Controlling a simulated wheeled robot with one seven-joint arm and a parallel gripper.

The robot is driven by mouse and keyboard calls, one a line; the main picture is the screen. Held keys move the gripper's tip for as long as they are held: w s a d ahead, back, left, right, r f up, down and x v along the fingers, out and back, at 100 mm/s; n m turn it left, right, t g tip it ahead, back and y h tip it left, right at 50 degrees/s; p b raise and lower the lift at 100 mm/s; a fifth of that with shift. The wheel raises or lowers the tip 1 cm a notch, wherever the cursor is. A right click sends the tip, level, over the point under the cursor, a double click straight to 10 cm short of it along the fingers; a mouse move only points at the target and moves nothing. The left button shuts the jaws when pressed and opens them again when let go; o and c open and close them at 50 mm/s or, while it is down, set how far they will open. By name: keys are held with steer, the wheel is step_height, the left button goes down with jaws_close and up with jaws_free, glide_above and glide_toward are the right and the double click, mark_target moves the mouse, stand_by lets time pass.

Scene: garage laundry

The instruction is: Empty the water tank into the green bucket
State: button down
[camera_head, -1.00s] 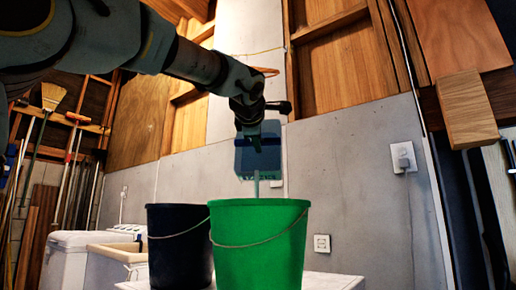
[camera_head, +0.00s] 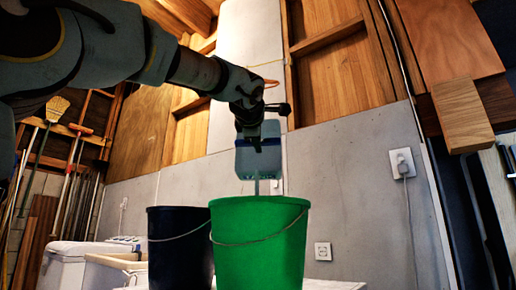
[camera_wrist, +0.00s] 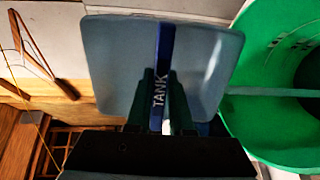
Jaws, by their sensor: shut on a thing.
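The water tank (camera_head: 258,161) is a translucent blue-grey box held above the green bucket (camera_head: 260,243) in the head view. A thin stream of water (camera_head: 257,185) runs from its underside down toward the bucket's opening. In the wrist view the tank (camera_wrist: 112,60) has a blue strip marked "TANK", and my gripper (camera_wrist: 162,105) is shut on it there. The stream crosses to the right over the green bucket (camera_wrist: 243,110), whose inside partly shows. In the head view my gripper (camera_head: 249,120) is above the tank. The water level inside the bucket is hidden there.
A dark bucket (camera_head: 180,250) stands directly left of the green one. White appliances (camera_head: 75,262) are at the lower left, with brooms (camera_head: 56,110) behind. A grey wall with sockets (camera_head: 402,163) stands behind. A wooden block (camera_head: 462,115) juts out at the upper right.

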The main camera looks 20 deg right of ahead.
steer(key=shift+s+a+f+t+h+b, duration=0.1)
steer(key=shift+s+a+t+h+b, duration=0.25)
steer(key=shift+b, duration=1.7)
steer(key=shift+s+f+t+h+b, duration=0.2)
steer(key=shift+t+b, duration=0.35)
steer(key=shift+b, duration=1.5)
steer(key=shift+s+a+r+b, duration=0.2)
steer(key=shift+s+b, duration=0.1)
steer(key=shift+b, duration=0.85)
steer(key=shift+r, duration=0.1)
steer(key=r+p, duration=0.1)
steer(key=p, duration=0.3)
steer(key=r+g+p, duration=0.1)
steer(key=p, duration=0.3)
steer(key=r+y+p, duration=0.1)
steer(key=p, duration=0.4)
steer(key=shift+w+d+r+g, duration=0.3)
steer(key=shift+w, duration=0.1)
steer(key=g+y+p, duration=0.1)
steer(key=p, duration=0.6)
steer(key=s+a+r+g+p, duration=0.1)
steer(key=p, duration=0.6)
steer(key=shift+s+r+g+y, duration=0.1)
steer(key=shift+r+g+y, duration=0.2)
steer(key=shift+y, duration=0.05)
steer(key=shift+d+p, duration=0.1)
steer(key=shift+p, duration=0.35)
